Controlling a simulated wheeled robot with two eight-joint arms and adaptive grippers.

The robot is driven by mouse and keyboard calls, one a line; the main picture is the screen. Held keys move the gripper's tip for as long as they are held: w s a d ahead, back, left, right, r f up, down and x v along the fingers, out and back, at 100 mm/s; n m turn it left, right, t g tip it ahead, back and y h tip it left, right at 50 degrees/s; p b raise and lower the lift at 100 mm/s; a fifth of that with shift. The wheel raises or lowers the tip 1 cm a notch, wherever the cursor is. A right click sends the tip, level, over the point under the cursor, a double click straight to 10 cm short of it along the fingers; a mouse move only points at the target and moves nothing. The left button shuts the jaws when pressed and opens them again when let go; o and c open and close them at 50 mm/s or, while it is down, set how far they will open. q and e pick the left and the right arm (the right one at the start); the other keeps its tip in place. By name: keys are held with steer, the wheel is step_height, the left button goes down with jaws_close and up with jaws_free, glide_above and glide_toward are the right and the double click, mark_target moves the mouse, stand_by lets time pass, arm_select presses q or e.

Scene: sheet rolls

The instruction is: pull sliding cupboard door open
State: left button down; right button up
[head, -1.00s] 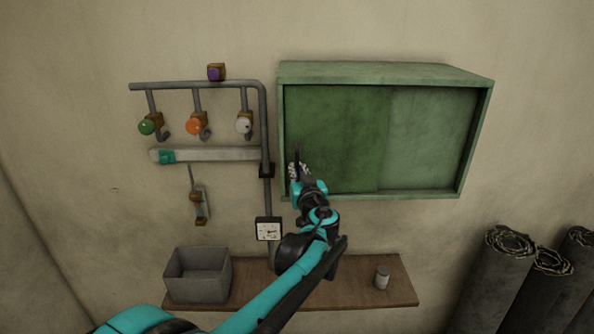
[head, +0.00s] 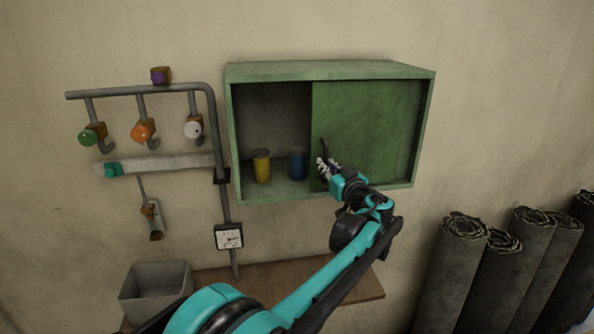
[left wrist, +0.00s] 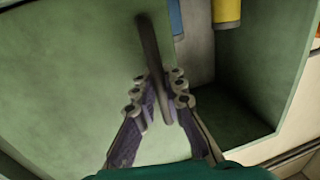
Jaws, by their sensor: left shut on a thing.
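The green wall cupboard (head: 330,70) hangs on the wall, its left half open. The sliding door (head: 372,125) stands over the right half. Its dark upright bar handle (head: 324,148) is near the door's left edge. My left gripper (head: 323,165) is at the handle, and in the left wrist view its fingers (left wrist: 160,95) are shut around the lower part of the bar handle (left wrist: 150,45). Inside the open half stand a yellow can (head: 262,166) and a blue can (head: 298,163). My right gripper is not in view.
Left of the cupboard are grey pipes (head: 140,92) with coloured knobs and a gauge (head: 229,237). Below are a wooden shelf (head: 265,272) and a grey bin (head: 157,290). Several dark sheet rolls (head: 452,265) stand at the right.

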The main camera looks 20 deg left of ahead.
mark_target(335, 158)
arm_select(q)
steer(key=w+d, duration=0.1)
steer(key=d, duration=0.2)
steer(key=w+d, duration=0.1)
steer(key=shift+w+d, duration=0.15)
steer(key=shift+w, duration=0.15)
steer(key=c, duration=1.6)
jaws_free()
steer(key=v, duration=1.2)
